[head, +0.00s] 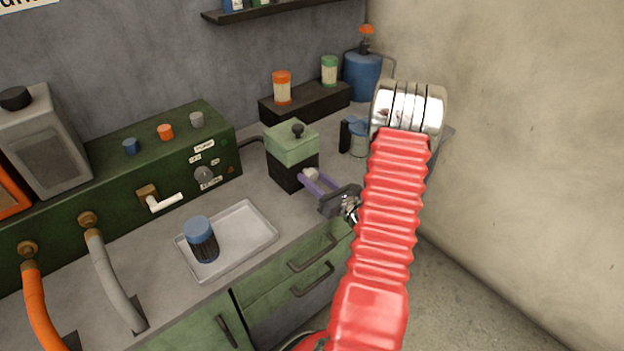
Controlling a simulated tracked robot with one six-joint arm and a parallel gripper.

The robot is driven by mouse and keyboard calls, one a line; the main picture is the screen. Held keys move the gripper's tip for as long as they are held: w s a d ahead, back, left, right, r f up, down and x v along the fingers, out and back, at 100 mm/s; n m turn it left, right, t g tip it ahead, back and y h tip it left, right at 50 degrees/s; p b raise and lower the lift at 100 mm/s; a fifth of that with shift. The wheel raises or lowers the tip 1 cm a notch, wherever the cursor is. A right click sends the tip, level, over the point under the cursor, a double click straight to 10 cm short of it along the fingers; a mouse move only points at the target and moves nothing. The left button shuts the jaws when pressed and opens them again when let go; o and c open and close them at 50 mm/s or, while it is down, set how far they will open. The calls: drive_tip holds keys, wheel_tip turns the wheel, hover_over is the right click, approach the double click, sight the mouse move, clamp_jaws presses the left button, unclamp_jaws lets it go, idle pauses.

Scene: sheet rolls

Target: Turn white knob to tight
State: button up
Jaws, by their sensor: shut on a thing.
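The white knob (311,174) sits low on the right face of a small box with a green top and a black lower part (291,155). My gripper (313,180) reaches in from the right with its purple fingers, which are shut on the white knob. The fingers partly cover the knob, and any mark on it is too small to read. A black ball handle (297,130) stands on top of the box.
A metal tray (252,244) holds a blue-capped jar (202,239). A green panel (110,175) with a grey dial (204,174) stands left. A blue-topped jar (358,138) is behind my gripper. Orange and green-lidded jars stand on a black block (310,103).

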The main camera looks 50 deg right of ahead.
drive_tip(key=o, duration=1.1)
drive_tip(key=shift+c, duration=0.2)
drive_tip(key=shift+s, duration=0.15)
drive_tip(key=s+a, duration=0.1)
drive_tip(key=s, duration=1.2)
drive_tip(key=shift+s+a, duration=0.25)
drive_tip(key=shift+f, duration=0.2)
